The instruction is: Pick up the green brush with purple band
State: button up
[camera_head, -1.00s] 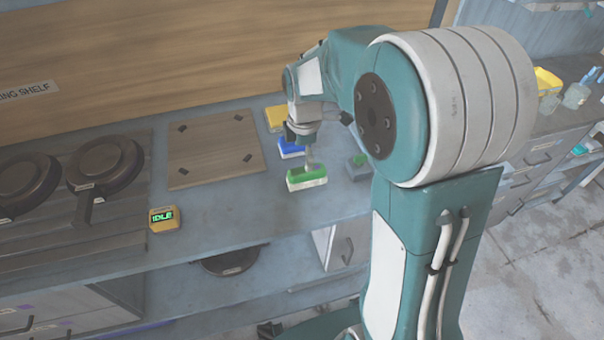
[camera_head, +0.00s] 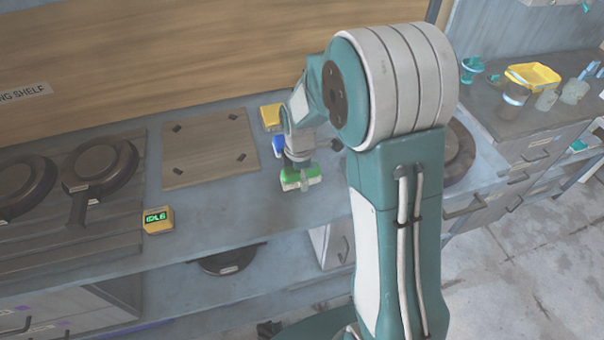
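A green brush (camera_head: 312,173) with a pale lower part stands on the grey counter, right of the wooden board. I cannot make out a purple band on it at this size. My gripper (camera_head: 302,178) points down right at this brush, and a grey finger crosses its front side. The other finger is hidden, so I cannot tell whether the fingers press on it. A blue brush (camera_head: 278,145) lies just behind, partly covered by my gripper.
A yellow item (camera_head: 271,117) lies behind the blue brush. The counter in front of the brush is clear.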

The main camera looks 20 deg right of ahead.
jog(key=shift+a, duration=0.1)
jog(key=c, duration=1)
jog(key=shift+a, duration=0.2)
jog(key=shift+r, duration=0.1)
jog(key=shift+d+r, duration=0.1)
jog(key=shift+r, duration=0.2)
notch_tip(320, 180, up, 2)
jog(key=shift+r, duration=0.2)
jog(key=shift+s+d+r, duration=0.6)
jog(key=shift+s+r, duration=1.05)
jog(key=shift+s, duration=0.6)
jog(key=shift+s+d+r, duration=0.65)
jog(key=shift+s+r, duration=1)
jog(key=shift+s, duration=0.6)
jog(key=shift+s+d+r, duration=0.6)
jog(key=shift+s+r, duration=1.05)
jog(key=shift+s, duration=0.6)
